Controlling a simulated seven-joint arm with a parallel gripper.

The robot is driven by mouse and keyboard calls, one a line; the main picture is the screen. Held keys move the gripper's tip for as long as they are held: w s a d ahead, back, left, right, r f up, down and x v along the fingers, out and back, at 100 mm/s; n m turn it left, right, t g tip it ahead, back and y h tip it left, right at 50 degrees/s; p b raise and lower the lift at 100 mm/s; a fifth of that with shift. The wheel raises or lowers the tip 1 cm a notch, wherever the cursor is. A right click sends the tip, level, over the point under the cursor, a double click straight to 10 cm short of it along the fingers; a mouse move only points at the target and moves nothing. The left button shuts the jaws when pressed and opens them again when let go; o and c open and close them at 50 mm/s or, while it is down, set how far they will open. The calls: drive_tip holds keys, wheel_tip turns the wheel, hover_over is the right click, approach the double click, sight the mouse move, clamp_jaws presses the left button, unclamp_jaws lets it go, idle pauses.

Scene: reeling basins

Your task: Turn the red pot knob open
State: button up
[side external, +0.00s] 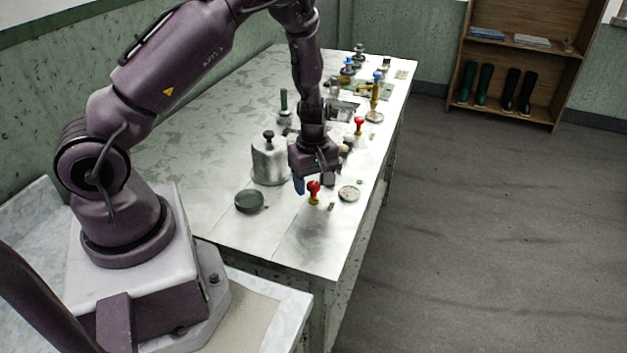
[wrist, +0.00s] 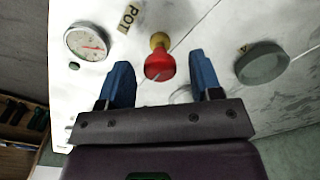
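The red pot knob (wrist: 159,65) sits on a yellow base on the white table, beside a tag reading POT (wrist: 130,16). The fingers look apart from the knob. One blue fingertip shows in the side external view; the other is hidden or hard to make out.
A round gauge (side external: 349,193) lies right of the knob and a dark round dish (side external: 249,201) lies left. A metal pot (side external: 269,160) with a black knob stands behind. A second red knob (side external: 359,125) and several fittings stand farther back. The table's front end is clear.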

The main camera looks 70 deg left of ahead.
sight(313, 184)
wheel_tip(313, 184, up, 13)
idle(0.5)
drive_tip(key=s+d+r+m+t, duration=0.2)
drive_tip(key=s+d+r+m, duration=0.4)
drive_tip(key=r+m, duration=0.3)
drive_tip(key=s+d+r+m+t, duration=0.3)
drive_tip(key=s+d+r+m, duration=0.3)
drive_tip(key=s+r+m, duration=0.3)
drive_tip(key=shift+d+r+t, duration=0.25)
drive_tip(key=shift+d+t, duration=0.05)
drive_tip(key=shift+d, duration=0.1)
